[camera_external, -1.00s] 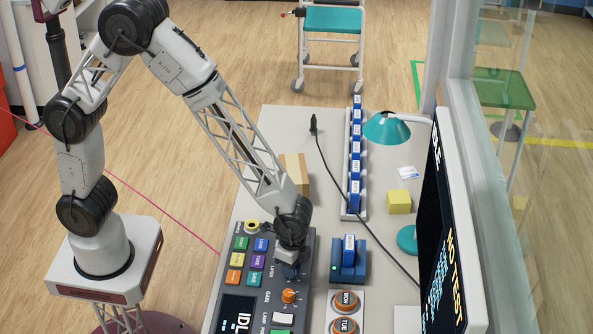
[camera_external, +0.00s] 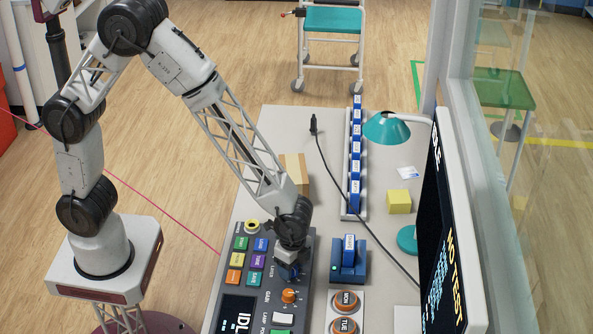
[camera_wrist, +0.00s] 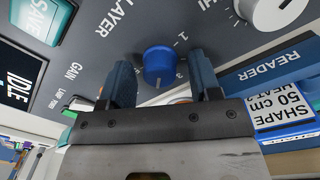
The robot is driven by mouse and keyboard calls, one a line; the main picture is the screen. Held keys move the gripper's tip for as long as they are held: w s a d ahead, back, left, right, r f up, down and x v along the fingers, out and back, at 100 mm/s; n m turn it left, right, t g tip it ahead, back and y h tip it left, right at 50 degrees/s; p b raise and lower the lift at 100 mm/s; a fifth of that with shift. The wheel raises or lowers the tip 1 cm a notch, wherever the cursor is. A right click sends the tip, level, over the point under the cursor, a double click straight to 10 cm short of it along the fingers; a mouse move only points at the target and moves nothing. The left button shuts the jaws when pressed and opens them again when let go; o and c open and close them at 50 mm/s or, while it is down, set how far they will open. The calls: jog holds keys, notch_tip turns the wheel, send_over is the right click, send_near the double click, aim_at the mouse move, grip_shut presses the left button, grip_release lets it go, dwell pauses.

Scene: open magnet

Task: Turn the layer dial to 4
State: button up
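The layer dial (camera_wrist: 158,65) is a round blue knob on the dark grey console, beside the printed word LAYER in the wrist view. Marks 1 and 3 show beside it; a 4 cannot be read, and the dial's exact setting is unclear. My gripper (camera_wrist: 162,80) is open, with one dark blue finger on each side of the dial and visible gaps between fingers and knob. In the external view my gripper (camera_external: 288,270) is low over the console (camera_external: 262,292), and it hides the dial.
An orange gain knob (camera_external: 289,296) sits close to my gripper. Coloured buttons (camera_external: 257,261) lie to the left. A blue reader with an upright cartridge (camera_external: 348,252) stands to the right, above orange day buttons (camera_external: 346,301). A large monitor (camera_external: 443,240) borders the right side.

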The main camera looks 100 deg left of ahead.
jog(key=shift+r, duration=0.1)
jog(key=shift+a+r, duration=0.15)
jog(key=shift+r, duration=3.65)
jog(key=shift+s+a+r, duration=0.1)
jog(key=shift+s+r, duration=0.05)
jog(key=shift+r, duration=0.3)
jog(key=s+a+r+n+t, duration=0.1)
jog(key=s+a+r+n, duration=0.25)
jog(key=s+r, duration=1.15)
jog(key=s+a+r+n+t, duration=0.1)
jog(key=s+r, duration=0.2)
jog(key=s, duration=0.5)
jog(key=s+a+r+n, duration=0.1)
jog(key=s+r, duration=0.3)
jog(key=s, duration=0.5)
jog(key=shift+s+a+n+t, duration=0.25)
jog(key=shift+a+n+t, duration=0.15)
jog(key=shift+a, duration=0.4)
